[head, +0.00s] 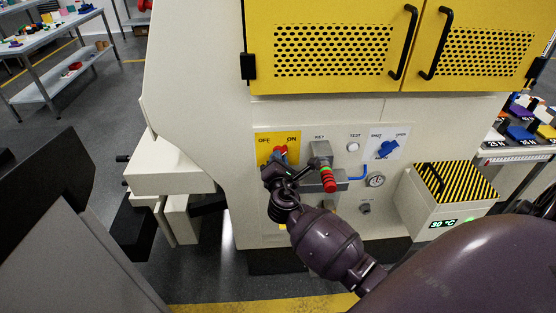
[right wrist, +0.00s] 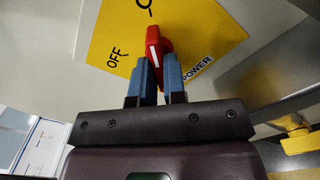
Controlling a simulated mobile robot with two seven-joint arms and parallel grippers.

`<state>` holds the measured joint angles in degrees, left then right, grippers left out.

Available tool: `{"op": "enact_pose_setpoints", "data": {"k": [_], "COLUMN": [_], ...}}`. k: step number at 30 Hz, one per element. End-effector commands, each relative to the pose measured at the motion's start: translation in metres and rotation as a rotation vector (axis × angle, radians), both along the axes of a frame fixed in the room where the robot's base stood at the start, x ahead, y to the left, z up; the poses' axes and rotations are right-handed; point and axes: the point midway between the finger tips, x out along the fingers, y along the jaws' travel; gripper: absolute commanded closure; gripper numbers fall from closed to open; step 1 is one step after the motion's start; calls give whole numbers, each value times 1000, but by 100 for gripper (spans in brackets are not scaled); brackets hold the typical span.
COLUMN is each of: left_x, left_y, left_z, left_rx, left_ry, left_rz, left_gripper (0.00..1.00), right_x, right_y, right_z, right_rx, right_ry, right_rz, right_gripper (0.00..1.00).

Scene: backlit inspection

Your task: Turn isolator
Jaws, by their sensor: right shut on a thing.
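The isolator is a red handle (right wrist: 165,48) with a white mark, set on a yellow plate (head: 262,149) lettered OFF and ON on the cream machine front. My right gripper (head: 279,158) is at the plate, its blue fingertips shut on the red handle. In the right wrist view the fingers (right wrist: 157,78) sit on either side of the handle, with OFF to its left and POWER to its lower right. ON is mostly cut off there. The gripper hides the lower plate in the head view. My left gripper is not in view.
Right of the plate are a KEY switch with a red tag (head: 328,181), a white TEST button (head: 352,146), a blue knob (head: 387,149) and a gauge (head: 376,180). A striped-lid box (head: 447,205) stands at right. Yellow doors (head: 330,82) with black handles are above.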

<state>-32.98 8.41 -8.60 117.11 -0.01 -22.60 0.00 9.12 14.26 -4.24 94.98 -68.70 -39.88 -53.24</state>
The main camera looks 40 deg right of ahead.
Motion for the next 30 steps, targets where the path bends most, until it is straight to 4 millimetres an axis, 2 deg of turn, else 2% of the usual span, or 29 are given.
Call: {"op": "enact_pose_setpoints", "data": {"k": [7, 8, 12, 23, 30], "left_x": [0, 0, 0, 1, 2], "left_y": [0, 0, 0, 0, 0], "left_z": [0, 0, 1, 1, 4], "left_rx": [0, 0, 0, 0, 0], "left_ry": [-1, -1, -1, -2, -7], "left_rz": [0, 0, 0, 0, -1], "left_gripper": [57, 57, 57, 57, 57], "right_x": [0, 0, 0, -4, -34], "right_y": [0, 0, 0, 3, 21], "right_z": [0, 0, 0, -1, -1], "right_rx": [4, 4, 2, 2, 3], "right_ry": [-1, -1, 0, 1, 1], "right_rz": [-1, -1, -1, 0, 0], "right_gripper": [100, 84, 63, 63, 63]}}
